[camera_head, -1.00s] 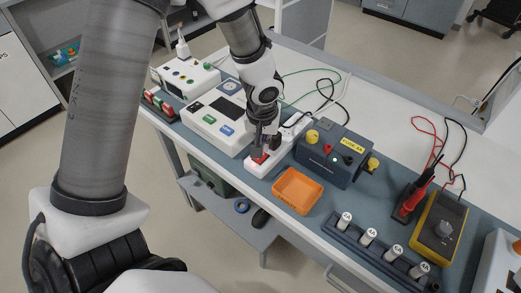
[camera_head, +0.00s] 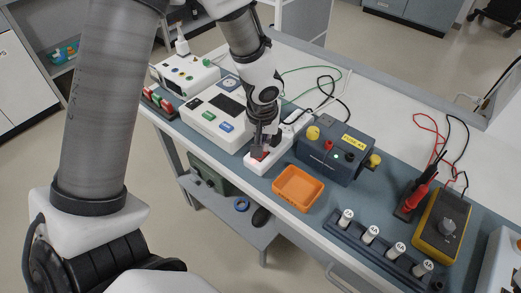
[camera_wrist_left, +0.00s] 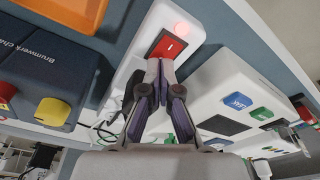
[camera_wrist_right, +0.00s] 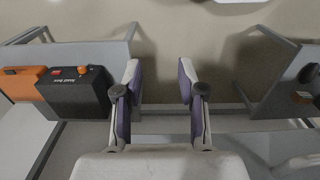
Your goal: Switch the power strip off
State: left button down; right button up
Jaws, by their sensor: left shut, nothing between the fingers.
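In the head view the red switch (camera_head: 261,155) is partly covered by my left gripper (camera_head: 263,147). My left gripper (camera_wrist_left: 159,66) is shut and empty, its fingertips at the near edge of the switch. I cannot tell whether they touch it. My right gripper (camera_wrist_right: 159,72) is open and empty, away from the strip, above the floor.
An orange tray (camera_head: 298,203) and a dark blue box (camera_head: 325,165) stand right of the strip. A white unit with buttons (camera_head: 198,119) stands left. A row of labelled fuses (camera_head: 371,234) and a yellow meter (camera_head: 441,228) are farther right. Cables lie behind.

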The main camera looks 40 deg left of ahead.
pick_arm(q)
jog(key=shift+f+b, duration=0.5)
notch_tip(320, 180, up, 7)
jog(key=p, duration=0.6)
jog(key=shift+r, duration=0.15)
dwell(0.3)
